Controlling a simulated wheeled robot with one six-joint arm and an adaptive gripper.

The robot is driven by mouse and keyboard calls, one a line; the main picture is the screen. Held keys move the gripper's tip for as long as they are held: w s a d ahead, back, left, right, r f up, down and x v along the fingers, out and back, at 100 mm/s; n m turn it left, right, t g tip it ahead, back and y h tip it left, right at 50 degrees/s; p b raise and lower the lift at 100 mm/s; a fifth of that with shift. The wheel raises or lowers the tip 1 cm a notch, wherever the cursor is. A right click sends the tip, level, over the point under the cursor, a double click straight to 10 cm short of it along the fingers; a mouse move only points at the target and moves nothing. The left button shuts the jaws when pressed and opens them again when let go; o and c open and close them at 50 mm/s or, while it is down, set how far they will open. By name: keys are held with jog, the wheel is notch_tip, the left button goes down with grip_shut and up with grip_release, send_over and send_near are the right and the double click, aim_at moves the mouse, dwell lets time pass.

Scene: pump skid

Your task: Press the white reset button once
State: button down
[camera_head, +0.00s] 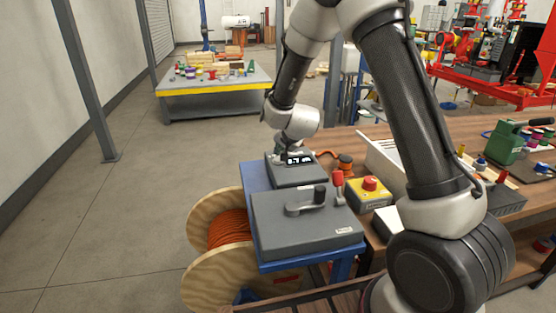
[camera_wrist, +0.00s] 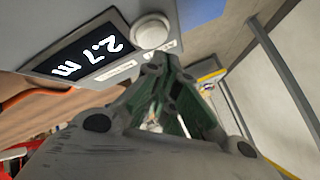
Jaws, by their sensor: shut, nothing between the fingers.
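The white reset button (camera_wrist: 151,30) is a round cap in a pale ring on a grey panel, beside a dark display (camera_wrist: 85,58) reading 2.7 m. My gripper (camera_wrist: 168,76) is shut and empty. Its fingertips are just below the button in the wrist view, close to the panel's edge; I cannot tell whether they touch it. In the head view the grey display box (camera_head: 311,178) stands at the back of the blue stand, with my wrist above it. The button and my fingertips are not clear there.
A grey box with a lever (camera_head: 290,235) sits in front on the blue stand (camera_head: 257,187). A yellow box with a red button (camera_head: 369,196) is to the right. A cable reel (camera_head: 205,275) stands left. My arm crosses over the wooden bench. The floor at left is clear.

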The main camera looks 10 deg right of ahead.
jog(key=shift+f, duration=0.35)
jog(key=shift+f, duration=0.55)
dwell(0.6)
jog(key=shift+r, duration=0.95)
jog(key=shift+d+r, duration=0.15)
jog(key=shift+r, duration=1.75)
jog(key=shift+a+r, duration=0.2)
jog(key=shift+r, duration=0.45)
